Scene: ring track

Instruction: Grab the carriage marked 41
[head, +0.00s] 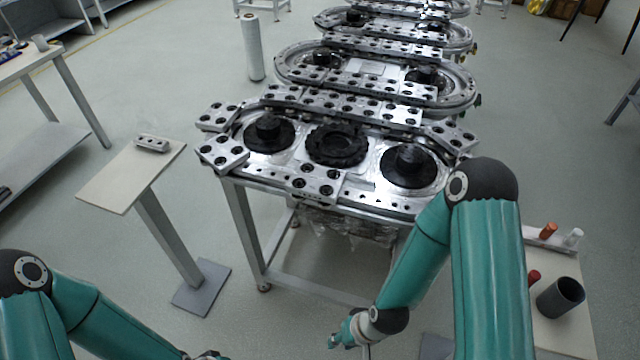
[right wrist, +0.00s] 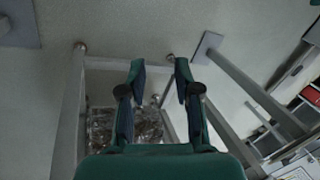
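Several silver carriages with dark round holes sit on the nearest ring track (head: 370,200), among them one at its front edge (head: 318,183) and one at its left corner (head: 222,152). A single similar carriage (head: 152,143) lies on a small stand at the left. No number is legible on any of them, so I cannot tell which is 41. My right gripper (head: 348,336) is low in front of the track table, away from the carriages. In the right wrist view its fingers (right wrist: 159,72) are apart and empty. My left gripper (head: 206,355) barely shows at the bottom edge.
The small stand (head: 105,190) stands left of the track table. More ring tracks (head: 460,85) run behind the nearest one. A side table (head: 560,335) at the right holds a dark cup (head: 560,297) and small orange and white pieces. Floor is clear between the stands.

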